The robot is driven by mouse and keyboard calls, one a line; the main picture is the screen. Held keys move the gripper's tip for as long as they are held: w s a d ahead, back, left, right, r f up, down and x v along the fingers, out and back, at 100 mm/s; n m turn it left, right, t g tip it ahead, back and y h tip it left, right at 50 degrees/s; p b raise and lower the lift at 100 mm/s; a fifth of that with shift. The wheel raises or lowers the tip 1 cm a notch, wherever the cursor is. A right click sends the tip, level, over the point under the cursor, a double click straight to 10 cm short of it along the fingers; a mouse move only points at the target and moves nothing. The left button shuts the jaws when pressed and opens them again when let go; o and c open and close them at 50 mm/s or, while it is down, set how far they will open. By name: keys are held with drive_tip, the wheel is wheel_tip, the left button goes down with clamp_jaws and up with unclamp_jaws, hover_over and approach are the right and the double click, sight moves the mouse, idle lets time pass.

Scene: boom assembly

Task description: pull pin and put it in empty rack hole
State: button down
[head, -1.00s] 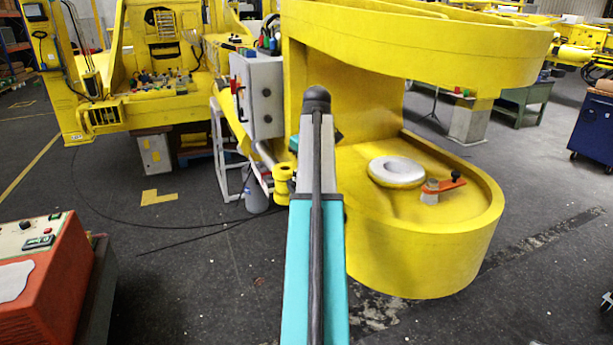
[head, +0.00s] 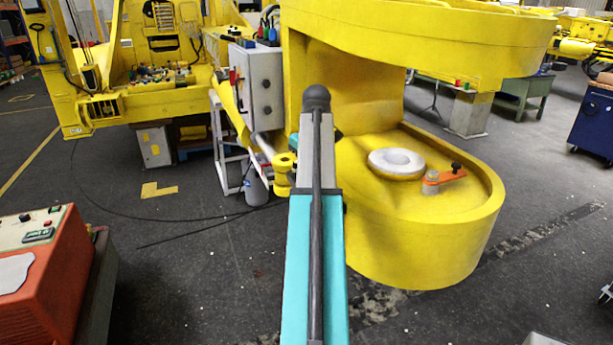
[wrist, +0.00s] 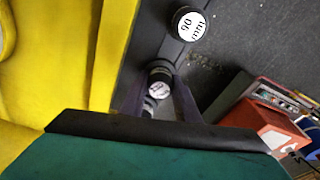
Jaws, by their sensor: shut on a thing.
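In the wrist view, my gripper (wrist: 160,98) has its two dark fingers closed around a black round pin head with a white label (wrist: 160,86). Part of a second whitish label shows just below it, between the fingers. Another black pin (wrist: 189,24) with a white label reading about "90 mm", upside down, stands above it on a dark bar (wrist: 150,38). The bar runs beside a yellow surface. I see no empty rack hole; the lower bar is hidden by my gripper. In the head view my arm hides the gripper.
The yellow boom part (head: 430,255) stands ahead, with a silver ring (head: 396,163) and an orange lever (head: 452,176) on its lower ledge. A grey control box (head: 258,85) stands behind my arm. A red machine (head: 45,270) is at the left. Floor between is clear.

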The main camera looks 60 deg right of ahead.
drive_tip(key=c, duration=1.3)
unclamp_jaws()
drive_tip(key=shift+r, duration=0.15)
drive_tip(key=shift+s+a+r, duration=0.15)
drive_tip(key=shift+s+r, duration=0.2)
drive_tip(key=shift+r, duration=1.9)
drive_tip(key=shift+s+a+r, duration=0.1)
drive_tip(key=shift+s+r, duration=0.2)
drive_tip(key=shift+r, duration=1.9)
drive_tip(key=shift+s+a+r, duration=0.15)
drive_tip(key=shift+s+r, duration=0.2)
drive_tip(key=shift+r, duration=1.9)
